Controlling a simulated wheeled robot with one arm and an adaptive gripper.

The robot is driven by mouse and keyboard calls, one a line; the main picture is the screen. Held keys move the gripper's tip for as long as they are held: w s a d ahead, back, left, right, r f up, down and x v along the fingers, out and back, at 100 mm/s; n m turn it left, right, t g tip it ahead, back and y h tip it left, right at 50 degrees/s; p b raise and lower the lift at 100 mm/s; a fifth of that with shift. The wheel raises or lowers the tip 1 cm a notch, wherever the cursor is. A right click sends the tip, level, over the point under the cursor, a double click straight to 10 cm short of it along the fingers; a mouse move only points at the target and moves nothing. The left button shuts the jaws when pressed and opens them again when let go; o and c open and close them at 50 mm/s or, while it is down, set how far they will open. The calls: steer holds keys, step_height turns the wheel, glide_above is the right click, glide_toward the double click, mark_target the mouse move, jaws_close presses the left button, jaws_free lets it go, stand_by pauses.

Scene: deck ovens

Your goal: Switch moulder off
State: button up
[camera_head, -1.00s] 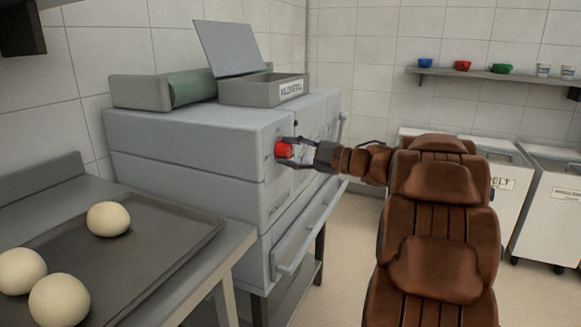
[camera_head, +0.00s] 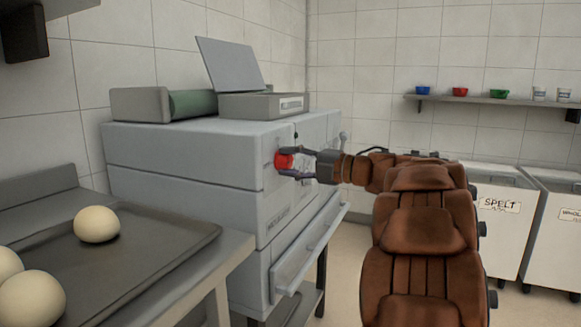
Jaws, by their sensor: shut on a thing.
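The moulder (camera_head: 190,180) is a large grey machine on legs, left of centre, with a hopper and lid on top. A red knob (camera_head: 284,160) sticks out of its front panel near the upper edge. My gripper (camera_head: 290,162) reaches in from the right, and its two fingers are shut on the red knob, one above and one below. The fingertips hide part of the knob and of the panel behind it. I cannot read any marking around the knob.
A dark tray (camera_head: 150,252) with several dough balls lies on the bench at lower left. A grey front flap (camera_head: 308,255) juts from the moulder below the knob. White bins (camera_head: 500,235) stand at right, under a shelf (camera_head: 500,101) with bowls and cups.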

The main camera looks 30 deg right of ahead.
stand_by(0.3)
steer(key=o, duration=1.1)
steer(key=v, duration=1.2)
